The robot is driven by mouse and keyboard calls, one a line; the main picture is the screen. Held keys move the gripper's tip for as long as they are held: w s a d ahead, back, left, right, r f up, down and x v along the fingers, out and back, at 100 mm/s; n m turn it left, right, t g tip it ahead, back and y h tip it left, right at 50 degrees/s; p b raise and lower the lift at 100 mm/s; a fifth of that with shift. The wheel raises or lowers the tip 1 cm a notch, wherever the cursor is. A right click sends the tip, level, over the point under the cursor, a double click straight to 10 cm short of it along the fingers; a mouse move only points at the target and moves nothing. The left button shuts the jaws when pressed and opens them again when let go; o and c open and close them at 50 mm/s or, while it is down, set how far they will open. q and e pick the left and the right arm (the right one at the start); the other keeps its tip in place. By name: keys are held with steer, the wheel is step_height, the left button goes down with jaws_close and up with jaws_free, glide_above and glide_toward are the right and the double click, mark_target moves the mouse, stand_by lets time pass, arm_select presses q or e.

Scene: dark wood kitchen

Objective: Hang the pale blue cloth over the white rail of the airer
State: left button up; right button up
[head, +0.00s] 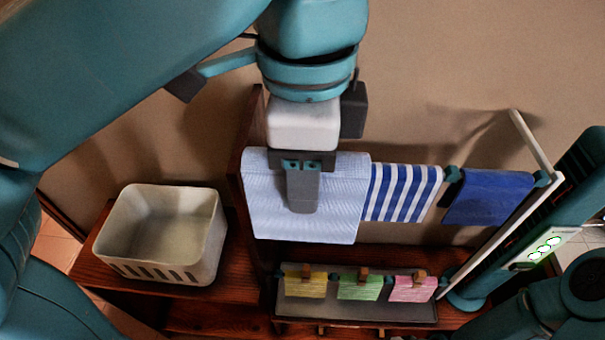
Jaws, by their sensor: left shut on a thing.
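The pale blue cloth (342,205) is spread wide and hangs down at the left end of a row of cloths. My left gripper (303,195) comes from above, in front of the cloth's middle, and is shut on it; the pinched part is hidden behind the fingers. A white bar of the airer (500,238) shows at the right. The stretch of rail behind the pale blue cloth is hidden, so I cannot tell whether the cloth rests on it. My right gripper is not in view.
A blue-and-white striped cloth (402,193) and a dark blue cloth (488,198) hang to the right. Below are yellow (305,284), green (360,287) and pink (413,291) cloths with pegs, over a grey tray (350,308). A white basket (150,268) stands at left.

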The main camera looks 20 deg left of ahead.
arm_select(q)
steer(key=w+a+f, duration=0.1)
steer(key=w, duration=0.3)
steer(key=w+a+f, duration=0.1)
steer(key=w, duration=0.3)
steer(key=w+a+f, duration=0.1)
steer(key=w+f, duration=0.1)
steer(key=w, duration=0.2)
steer(key=shift+a, duration=0.35)
steer(key=shift+f+b, duration=3.55)
steer(key=shift+f, duration=1.65)
steer(key=o, duration=1.1)
steer(key=shift+o, duration=0.2)
